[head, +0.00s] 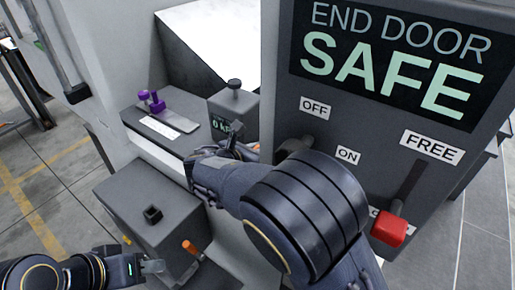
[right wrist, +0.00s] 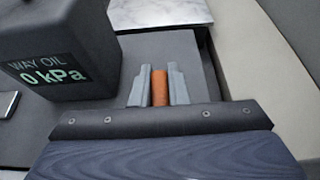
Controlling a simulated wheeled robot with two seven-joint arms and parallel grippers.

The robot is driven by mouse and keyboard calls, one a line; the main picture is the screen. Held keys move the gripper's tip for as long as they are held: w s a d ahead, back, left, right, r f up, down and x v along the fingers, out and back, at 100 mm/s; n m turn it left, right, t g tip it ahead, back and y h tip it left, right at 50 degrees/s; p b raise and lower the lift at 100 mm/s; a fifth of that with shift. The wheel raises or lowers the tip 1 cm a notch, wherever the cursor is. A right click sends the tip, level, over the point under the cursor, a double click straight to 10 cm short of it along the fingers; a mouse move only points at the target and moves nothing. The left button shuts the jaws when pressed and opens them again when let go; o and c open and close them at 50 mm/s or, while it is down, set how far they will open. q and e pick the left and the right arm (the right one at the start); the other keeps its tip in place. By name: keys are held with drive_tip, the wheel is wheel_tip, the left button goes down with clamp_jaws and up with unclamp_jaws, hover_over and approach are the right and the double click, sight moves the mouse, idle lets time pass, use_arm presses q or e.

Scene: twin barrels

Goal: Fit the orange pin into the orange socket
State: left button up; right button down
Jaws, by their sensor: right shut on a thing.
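In the right wrist view an orange pin (right wrist: 160,88) stands between the two grey fingers of my right gripper (right wrist: 159,86), which is shut on it. In the head view my right forearm and hand hide most of this gripper, and only a small orange patch (head: 256,148) shows beside it, near the gauge box. My left gripper (head: 152,267) is low at the left, in front of the grey floor box; its finger gap is unclear. An orange rod (head: 191,248) sticks out of that box near its right edge. I cannot clearly make out an orange socket.
The grey box (head: 130,195) has a black square fitting (head: 152,214) on top. Purple pieces (head: 152,100) and a white label (head: 158,126) are on the dark shelf. The way oil gauge box (right wrist: 60,50) stands close left of my right fingers. A switch panel with a red handle (head: 390,228) is at right.

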drive_tip(key=shift+f+b, duration=1.3)
drive_tip(key=shift+f, duration=0.85)
drive_tip(key=c, duration=1.3)
unclamp_jaws()
drive_tip(key=v, duration=0.8)
drive_tip(key=shift+b, duration=0.3)
